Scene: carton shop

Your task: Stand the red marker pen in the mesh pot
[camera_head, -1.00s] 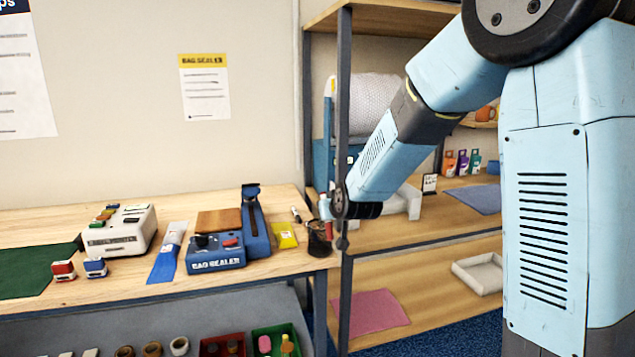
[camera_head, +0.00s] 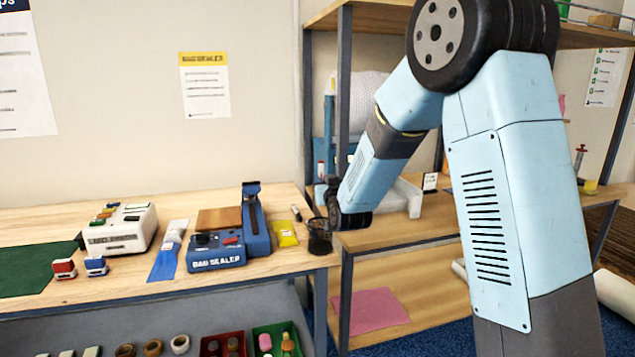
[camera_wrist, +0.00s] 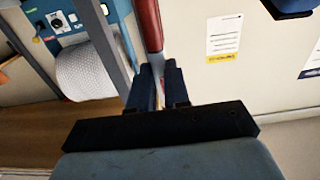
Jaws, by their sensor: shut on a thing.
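The red marker pen (camera_wrist: 148,24) is between the fingers of my gripper (camera_wrist: 163,75) in the wrist view. My gripper is shut on it, and the pen sticks out past the fingertips to the top edge. In the head view my gripper (camera_head: 333,190) is at the bench's right end, above and slightly right of the dark mesh pot (camera_head: 319,240). The pot stands upright on the bench corner. A small red-topped spot shows beside my gripper, but I cannot tell if it is the pen. The pot's inside is too dark to read.
A dark-capped pen (camera_head: 296,212) and a yellow packet (camera_head: 285,233) lie left of the pot. The blue bag sealer (camera_head: 217,252) is farther left. A shelf post (camera_head: 344,110) stands close behind my gripper. The shelf unit (camera_head: 410,230) is to the right.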

